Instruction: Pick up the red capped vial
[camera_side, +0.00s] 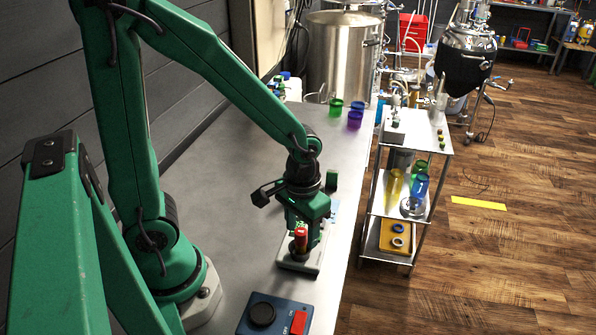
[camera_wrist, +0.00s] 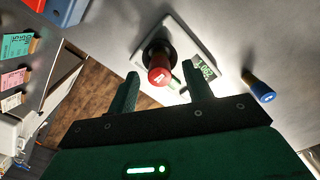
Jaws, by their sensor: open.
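The red capped vial (camera_side: 301,238) stands upright on a small white scale (camera_side: 291,265) on the steel bench. In the wrist view the vial's red cap (camera_wrist: 160,76) faces the camera, with its darker body behind it, and the scale's lit display (camera_wrist: 205,69) is beside it. My gripper (camera_wrist: 160,71) is open, with one finger to the left of the cap and one to the right. In the side view my gripper (camera_side: 305,215) is right at the vial and partly overlaps it. I cannot tell whether a finger touches the vial.
A blue capped vial (camera_wrist: 261,90) is right of the scale in the wrist view. A blue switch box (camera_side: 275,314) sits at the near bench end. Green (camera_side: 336,107) and purple (camera_side: 355,119) cups stand at the far end.

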